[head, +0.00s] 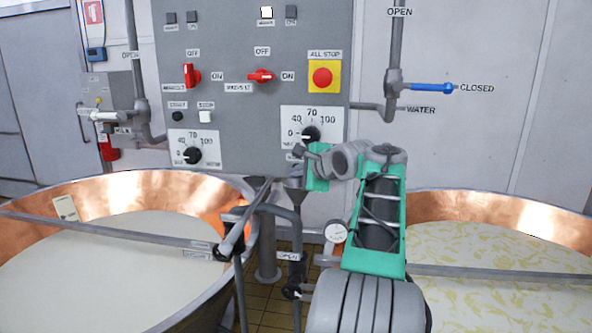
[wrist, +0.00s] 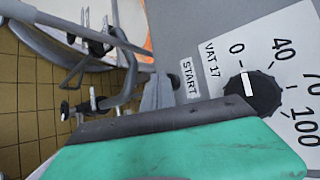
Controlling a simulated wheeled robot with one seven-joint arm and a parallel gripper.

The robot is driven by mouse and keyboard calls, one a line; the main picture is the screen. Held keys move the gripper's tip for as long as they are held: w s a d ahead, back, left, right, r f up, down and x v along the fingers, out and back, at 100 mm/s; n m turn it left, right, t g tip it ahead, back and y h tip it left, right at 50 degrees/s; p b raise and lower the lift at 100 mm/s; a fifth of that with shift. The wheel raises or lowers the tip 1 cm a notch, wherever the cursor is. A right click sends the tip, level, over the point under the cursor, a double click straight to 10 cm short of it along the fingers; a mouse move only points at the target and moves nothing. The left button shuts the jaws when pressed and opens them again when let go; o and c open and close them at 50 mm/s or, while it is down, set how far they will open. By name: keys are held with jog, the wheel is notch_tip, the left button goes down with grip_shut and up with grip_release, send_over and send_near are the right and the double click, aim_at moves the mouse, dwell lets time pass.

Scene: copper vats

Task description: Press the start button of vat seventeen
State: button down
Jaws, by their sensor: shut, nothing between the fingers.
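The control panel (head: 255,140) is grey and upright ahead of me. Its right-hand dial (head: 311,133) sits on a white plate; in the wrist view this dial (wrist: 252,93) is beside a "VAT 17" label, with its pointer near 0. A "START" label (wrist: 190,78) shows at the plate's lower edge. My gripper (head: 311,154) is shut and empty, close to the panel just below the dial. Its green body (wrist: 180,147) fills the bottom of the wrist view. I cannot tell whether it touches the panel.
A copper vat with white liquid (head: 95,260) is at left, one with yellowish contents (head: 490,250) at right. A red all-stop button (head: 323,76) and red switches (head: 261,76) sit above. A blue valve handle (head: 432,88) is at right.

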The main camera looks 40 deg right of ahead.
jog(key=shift+w+d, duration=0.1)
jog(key=shift+d, duration=0.1)
dwell(0.3)
jog(key=shift+s+a, duration=0.55)
jog(key=shift+a, duration=0.2)
jog(key=s+a+b, duration=0.1)
jog(key=a, duration=0.1)
jog(key=s+a+b, duration=0.1)
jog(key=s+a, duration=0.1)
dwell(0.5)
dwell(0.5)
